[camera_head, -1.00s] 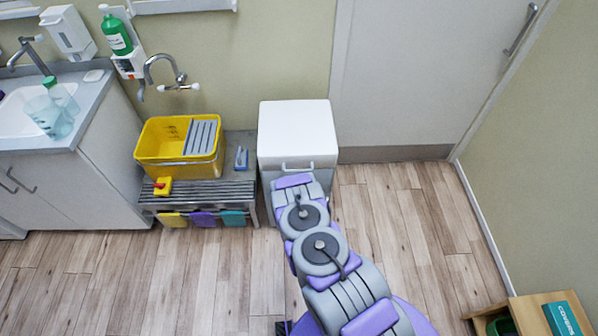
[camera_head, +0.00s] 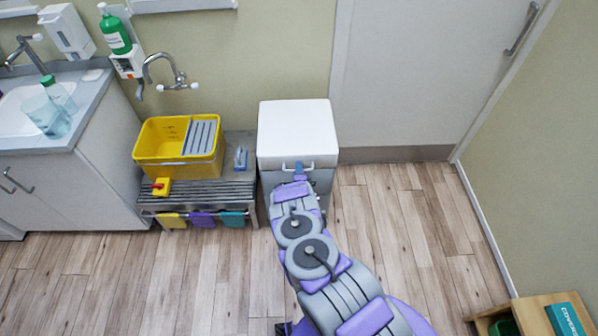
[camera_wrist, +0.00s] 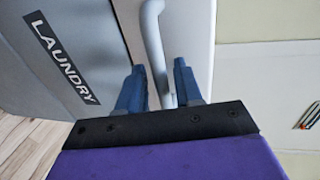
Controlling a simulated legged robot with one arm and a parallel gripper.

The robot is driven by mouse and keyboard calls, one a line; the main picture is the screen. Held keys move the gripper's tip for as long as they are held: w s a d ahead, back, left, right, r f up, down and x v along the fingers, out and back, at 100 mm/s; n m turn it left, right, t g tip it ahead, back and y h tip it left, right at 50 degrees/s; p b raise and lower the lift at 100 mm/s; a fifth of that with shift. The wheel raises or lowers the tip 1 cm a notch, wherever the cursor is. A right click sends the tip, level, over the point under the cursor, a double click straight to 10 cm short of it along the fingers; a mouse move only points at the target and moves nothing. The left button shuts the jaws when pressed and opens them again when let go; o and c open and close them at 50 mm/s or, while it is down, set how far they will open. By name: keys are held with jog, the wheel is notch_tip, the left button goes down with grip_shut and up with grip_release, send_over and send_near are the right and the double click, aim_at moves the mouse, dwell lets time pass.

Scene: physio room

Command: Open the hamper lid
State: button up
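The hamper (camera_head: 297,135) is a box with a white lid and a grey body, standing against the wall. Its lid lies flat and closed, with a grey bar handle on the front edge. In the wrist view, the hamper's grey side (camera_wrist: 65,45) carries a "LAUNDRY" label. The handle (camera_wrist: 154,40) runs down between the two blue fingers of my gripper (camera_wrist: 160,85). The fingers stand apart on either side of the handle, with gaps showing. In the head view, my gripper (camera_head: 300,168) is at the handle, and my arm hides much of the hamper's front.
A slatted bench (camera_head: 195,195) with a yellow bucket (camera_head: 155,140) stands close to the hamper's left. A closed door (camera_head: 430,80) is at the right behind it. The wood floor (camera_head: 400,215) right of the hamper is clear. A small wooden unit (camera_head: 530,312) is at lower right.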

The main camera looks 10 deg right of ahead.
jog(key=shift+c, duration=0.4)
grip_shut()
